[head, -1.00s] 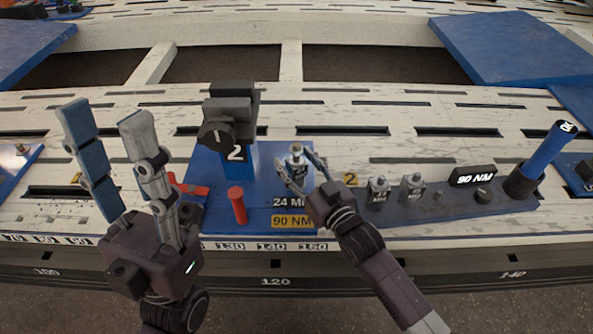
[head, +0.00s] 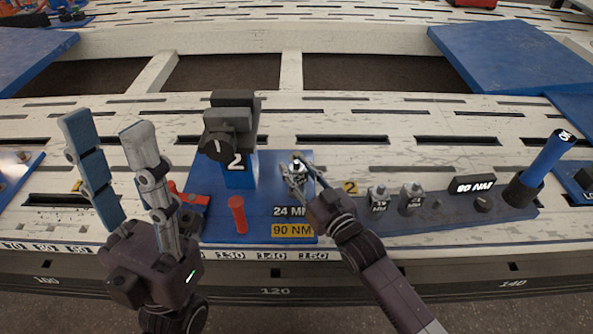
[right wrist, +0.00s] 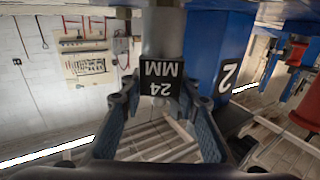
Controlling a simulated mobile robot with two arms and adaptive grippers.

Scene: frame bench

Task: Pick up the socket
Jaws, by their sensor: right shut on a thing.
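The socket is a grey metal cylinder with a black label reading 24 MM; it fills the middle of the right wrist view (right wrist: 165,35), where the label appears upside down. In the head view the socket (head: 298,166) shows small above the blue board. My right gripper (head: 301,172) is shut on it, with a finger on each side in the right wrist view. I cannot tell whether the socket touches the board. My left gripper (head: 106,128) is open and empty, its fingers pointing up at the left, away from the socket.
The blue board (head: 262,205) carries a post (head: 240,172) marked 2 with a dark tool head and a red peg (head: 237,214).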

